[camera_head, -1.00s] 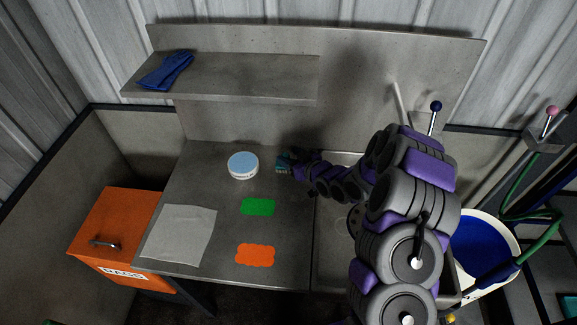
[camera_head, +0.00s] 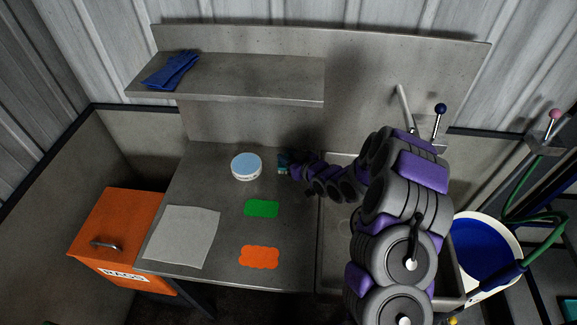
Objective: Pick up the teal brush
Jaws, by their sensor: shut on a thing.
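The teal brush (camera_head: 283,163) is a small teal shape at the tip of my gripper (camera_head: 292,166), near the back of the grey worktop, right of the round tub. My gripper is shut on it. The fingers are small and dark here, and most of the brush is hidden by them. I cannot tell whether the brush touches the worktop.
A white tub with a light blue lid (camera_head: 246,166) stands just left of the brush. Blue gloves (camera_head: 171,70) lie on the shelf (camera_head: 250,83) above. The sink (camera_head: 333,262) is at the right.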

